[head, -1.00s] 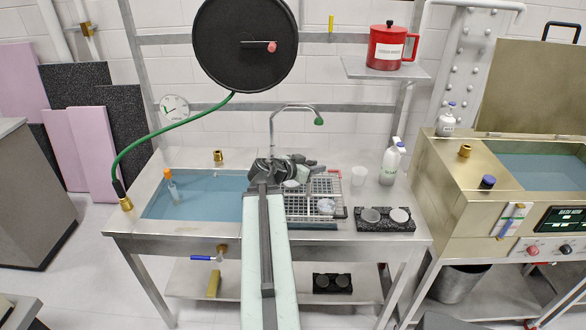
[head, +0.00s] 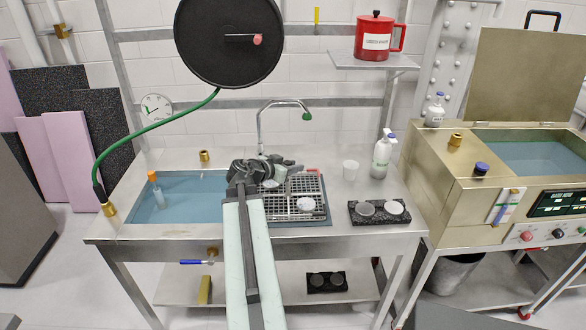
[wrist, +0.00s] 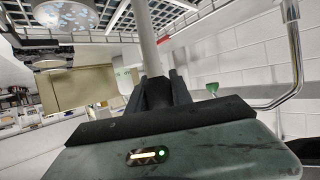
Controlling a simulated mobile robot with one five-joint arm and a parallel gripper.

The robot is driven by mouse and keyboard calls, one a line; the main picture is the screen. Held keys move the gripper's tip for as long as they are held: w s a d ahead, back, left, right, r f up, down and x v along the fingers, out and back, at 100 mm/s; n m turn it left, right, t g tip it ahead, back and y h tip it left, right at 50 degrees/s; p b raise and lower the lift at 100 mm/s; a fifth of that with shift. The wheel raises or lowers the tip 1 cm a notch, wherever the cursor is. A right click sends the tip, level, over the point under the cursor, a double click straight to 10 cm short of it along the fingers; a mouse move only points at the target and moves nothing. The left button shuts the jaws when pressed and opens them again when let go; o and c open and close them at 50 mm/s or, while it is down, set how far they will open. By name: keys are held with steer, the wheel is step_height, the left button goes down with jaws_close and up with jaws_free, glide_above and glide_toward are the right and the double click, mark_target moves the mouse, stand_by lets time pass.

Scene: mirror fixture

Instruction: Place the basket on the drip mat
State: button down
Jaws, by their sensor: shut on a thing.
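The wire basket (head: 296,205) is a metal grid tray with small red parts at its rim and pale round pieces in it. In the head view it is over the grey-blue drip mat (head: 318,223), whose edge shows in front. I cannot tell whether they touch. My gripper (head: 268,172) is at the basket's back left, and my arm covers part of its left side. In the wrist view my gripper (wrist: 163,92) is shut on the basket's grey upright post (wrist: 147,40). The basket's grid (wrist: 120,14) shows at the top there.
A water-filled sink (head: 190,198) with a floating bottle lies left. A tap (head: 262,125) rises behind. A clear cup (head: 350,170), a white bottle (head: 382,158) and a black holder with two discs (head: 379,212) stand right. A black round plate (head: 228,40) hangs above.

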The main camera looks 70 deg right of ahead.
steer(key=shift+f, duration=0.1)
steer(key=c, duration=1.1)
jaws_free()
steer(key=shift+c, duration=0.2)
